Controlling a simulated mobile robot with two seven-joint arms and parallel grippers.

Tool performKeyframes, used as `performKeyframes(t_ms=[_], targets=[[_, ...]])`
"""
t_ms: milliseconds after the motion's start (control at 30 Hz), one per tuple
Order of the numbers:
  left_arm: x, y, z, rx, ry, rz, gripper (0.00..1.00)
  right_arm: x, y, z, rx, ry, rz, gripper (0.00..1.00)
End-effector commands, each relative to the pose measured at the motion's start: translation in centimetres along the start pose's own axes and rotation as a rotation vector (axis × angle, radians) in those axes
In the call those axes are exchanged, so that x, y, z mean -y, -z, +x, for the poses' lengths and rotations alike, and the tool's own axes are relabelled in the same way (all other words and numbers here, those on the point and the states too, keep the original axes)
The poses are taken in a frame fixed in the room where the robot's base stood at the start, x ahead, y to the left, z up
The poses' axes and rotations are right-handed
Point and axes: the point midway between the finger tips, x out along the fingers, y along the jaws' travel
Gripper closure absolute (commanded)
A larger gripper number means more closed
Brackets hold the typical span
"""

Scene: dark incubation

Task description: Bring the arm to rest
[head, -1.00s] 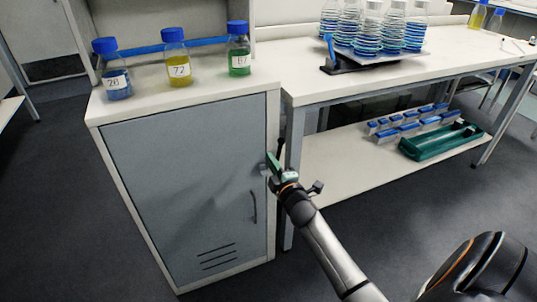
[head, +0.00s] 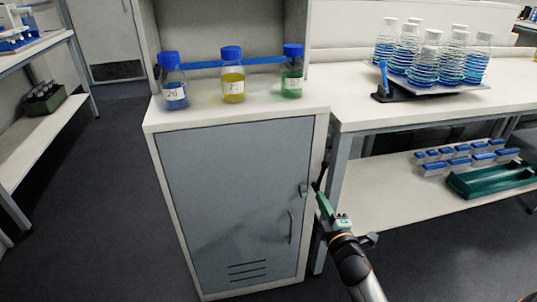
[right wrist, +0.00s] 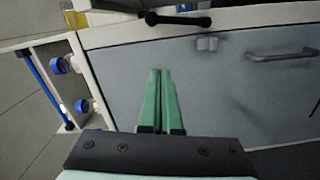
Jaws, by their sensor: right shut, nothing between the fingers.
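My right gripper (head: 321,197) is in front of the right edge of a grey cabinet door (head: 235,200) in the head view. Its green fingers are together and empty. In the right wrist view the closed fingers (right wrist: 158,100) point toward the same door (right wrist: 220,90), with no object between them. The door looks closed, with a bar handle (head: 291,227) near its right side; the handle also shows in the right wrist view (right wrist: 283,55). I cannot tell how far the fingertips are from the cabinet. My left gripper is not in view.
Three blue-capped bottles, blue (head: 174,92), yellow (head: 232,85) and green (head: 291,80), stand on the cabinet top. A bench (head: 400,112) at the right bears several flasks on a shaker. Its lower shelf (head: 400,200) holds a green rack (head: 490,181). Floor is open left of the cabinet.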

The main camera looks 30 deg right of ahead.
Motion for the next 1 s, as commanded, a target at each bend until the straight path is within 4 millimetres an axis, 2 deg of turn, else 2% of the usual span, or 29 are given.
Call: performKeyframes(t_ms=[167, 267, 367, 467, 500, 567, 600, 667, 733, 767, 800, 1000], targets=[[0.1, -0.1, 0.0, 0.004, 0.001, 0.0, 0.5, 0.4, 0.2, -0.2, -0.002, 0.011, 0.018, 1.0], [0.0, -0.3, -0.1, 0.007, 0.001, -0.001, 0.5, 2.5, 1.2, -1.8, -0.01, 0.078, 0.12, 1.0], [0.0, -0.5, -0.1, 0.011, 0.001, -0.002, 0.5, 6.5, 3.4, -5.1, -0.009, 0.22, 0.325, 1.0], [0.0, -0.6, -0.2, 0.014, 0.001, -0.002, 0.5, 11.2, 6.4, -10.2, 0.023, 0.416, 0.576, 1.0], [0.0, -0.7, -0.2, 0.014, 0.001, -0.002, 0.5, 12.9, 7.6, -12.4, 0.045, 0.5, 0.672, 1.0], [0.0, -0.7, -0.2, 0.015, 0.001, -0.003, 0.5, 15.2, 9.5, -16.0, 0.087, 0.624, 0.807, 1.0], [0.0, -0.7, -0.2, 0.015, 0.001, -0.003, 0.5, 16.6, 10.7, -18.6, 0.121, 0.708, 0.892, 1.0], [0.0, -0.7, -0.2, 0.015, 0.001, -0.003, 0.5, 18.2, 12.6, -22.5, 0.179, 0.833, 1.011, 1.0], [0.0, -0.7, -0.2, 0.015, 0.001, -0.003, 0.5, 19.6, 14.7, -27.2, 0.259, 0.979, 1.138, 1.0], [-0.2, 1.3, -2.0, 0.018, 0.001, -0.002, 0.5, 16.8, 14.7, -26.2, 0.252, 0.947, 1.125, 1.0], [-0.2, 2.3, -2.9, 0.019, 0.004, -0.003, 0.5, 15.5, 14.7, -25.9, 0.253, 0.936, 1.122, 1.0], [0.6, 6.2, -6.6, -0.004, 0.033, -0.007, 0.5, 10.8, 14.7, -26.0, 0.268, 0.912, 1.122, 1.0]])
